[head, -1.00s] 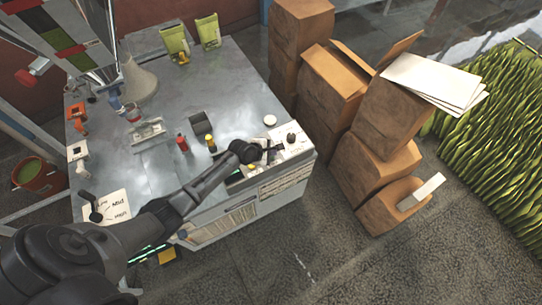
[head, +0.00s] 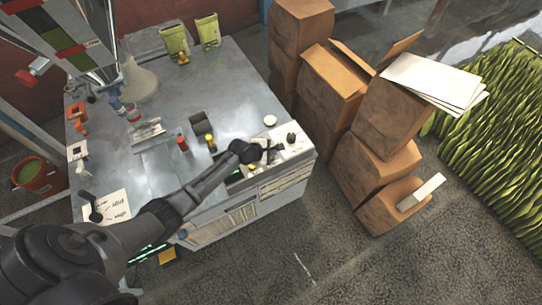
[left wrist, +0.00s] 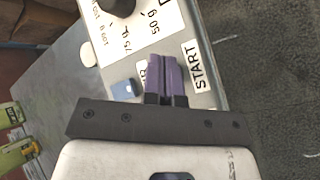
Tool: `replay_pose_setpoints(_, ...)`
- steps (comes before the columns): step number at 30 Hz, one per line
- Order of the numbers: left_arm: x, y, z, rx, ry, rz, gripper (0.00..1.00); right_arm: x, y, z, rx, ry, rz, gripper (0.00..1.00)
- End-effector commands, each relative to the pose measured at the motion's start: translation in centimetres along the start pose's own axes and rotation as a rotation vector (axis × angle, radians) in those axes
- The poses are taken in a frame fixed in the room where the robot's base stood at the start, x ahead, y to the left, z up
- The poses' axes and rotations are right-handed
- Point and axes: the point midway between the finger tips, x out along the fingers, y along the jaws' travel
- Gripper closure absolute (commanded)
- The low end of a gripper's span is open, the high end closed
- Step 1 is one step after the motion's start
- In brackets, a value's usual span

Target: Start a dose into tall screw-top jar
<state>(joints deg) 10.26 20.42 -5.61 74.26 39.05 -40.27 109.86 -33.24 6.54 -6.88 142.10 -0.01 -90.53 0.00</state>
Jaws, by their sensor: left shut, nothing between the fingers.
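My left gripper (head: 277,152) is at the control panel (head: 297,143) on the table's near right corner. In the left wrist view its purple fingers (left wrist: 167,78) are closed together and empty, over the panel beside the START label (left wrist: 200,65). The fingers hide the panel under their tips, so I cannot tell whether they touch it. A dark dial knob (left wrist: 118,5) with gram markings lies further along the panel. A blue button-like piece (left wrist: 125,89) is beside the fingers. A red-capped container (head: 182,144) and a yellow-capped one (head: 211,143) stand mid-table; I cannot tell which is the tall jar.
A pale cone-shaped funnel (head: 139,82) and a small clear vessel with red (head: 133,113) are at the table's left. Green bags (head: 175,42) stand at the back. Stacked brown boxes (head: 340,88) are right of the table. The grey tabletop (head: 235,92) has free room.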

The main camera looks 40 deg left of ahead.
Motion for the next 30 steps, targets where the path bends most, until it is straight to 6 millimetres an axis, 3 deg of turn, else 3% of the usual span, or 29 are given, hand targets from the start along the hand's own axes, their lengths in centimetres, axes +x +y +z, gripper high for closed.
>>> replay_pose_setpoints(30,0.69,-0.49,-0.48,0.000,0.000,0.000,1.00,-0.01,0.25,0.07,-0.008,-0.002,0.006,0.57)
